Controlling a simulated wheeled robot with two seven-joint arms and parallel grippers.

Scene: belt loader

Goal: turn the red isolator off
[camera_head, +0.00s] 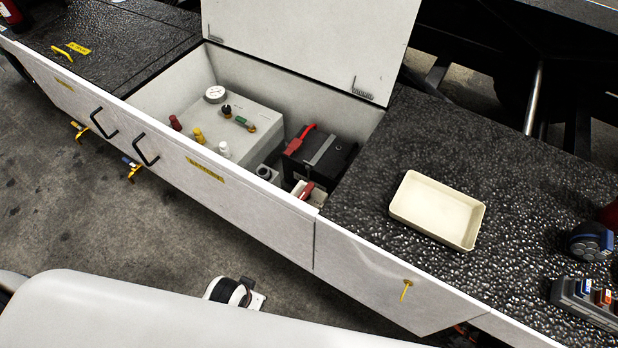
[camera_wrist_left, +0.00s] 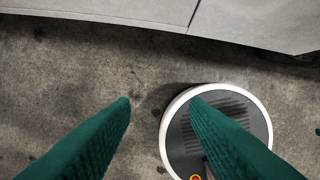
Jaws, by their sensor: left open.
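The open compartment (camera_head: 360,133) in the loader's side deck shows in the head view. In its front right corner, a small red handle (camera_head: 307,191) sits on a cream block; it looks like the red isolator, but its setting is too small to tell. A red clamp-like piece (camera_head: 299,140) lies on the black battery (camera_head: 325,158) just behind it. My left gripper (camera_wrist_left: 161,101) shows in the left wrist view with its green fingers apart and empty, above the concrete floor, away from the isolator. My right gripper is in neither view.
A grey box with a gauge (camera_head: 214,94) and red, yellow and white knobs fills the compartment's left. The raised lid (camera_head: 310,40) stands behind. A cream tray (camera_head: 437,209) and a control box (camera_head: 588,300) sit on the black deck at right.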

